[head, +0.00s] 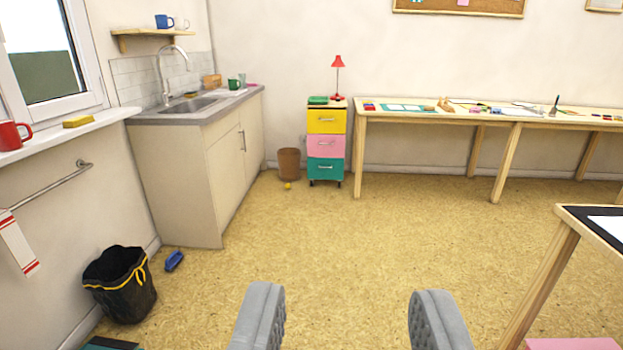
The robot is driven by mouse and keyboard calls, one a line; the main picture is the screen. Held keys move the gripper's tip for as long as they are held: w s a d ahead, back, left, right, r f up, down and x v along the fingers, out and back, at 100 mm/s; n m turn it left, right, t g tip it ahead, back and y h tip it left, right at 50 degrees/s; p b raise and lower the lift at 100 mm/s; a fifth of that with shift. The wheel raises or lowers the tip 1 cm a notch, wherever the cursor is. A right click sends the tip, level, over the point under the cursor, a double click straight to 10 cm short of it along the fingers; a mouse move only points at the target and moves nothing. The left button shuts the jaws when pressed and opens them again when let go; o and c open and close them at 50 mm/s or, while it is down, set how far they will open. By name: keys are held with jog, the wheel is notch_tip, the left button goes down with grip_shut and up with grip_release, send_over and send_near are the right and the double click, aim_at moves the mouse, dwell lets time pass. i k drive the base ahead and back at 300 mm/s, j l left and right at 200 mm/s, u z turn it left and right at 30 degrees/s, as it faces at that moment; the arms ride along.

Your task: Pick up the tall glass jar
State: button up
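My gripper (346,292) shows at the bottom of the head view, its two grey fingers wide apart with only the floor visible between them. It is open and empty, far from the counter and tables. I cannot make out a tall glass jar for certain. A small pale, glassy-looking item (242,79) stands at the back of the sink counter beside a green mug (234,84); it is too small to identify.
The sink counter (236,103) is at left, with a black bin (121,286) and blue brush (174,261) on the floor nearby. A drawer cart (326,144) and long worktable (436,116) line the back wall. Another table (541,284) stands at right. The middle floor is clear.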

aim_at(243, 78)
jog(key=i+u, duration=0.25)
jog(key=i, duration=0.55)
jog(key=i+l+u, duration=0.25)
jog(key=i, duration=0.6)
jog(key=i+u, duration=0.1)
jog(key=i, duration=1.6)
jog(key=i+j, duration=0.15)
jog(key=i, duration=0.35)
jog(key=i+j+z, duration=0.1)
jog(key=i, duration=0.4)
jog(key=i+j, duration=0.3)
jog(key=i, duration=0.2)
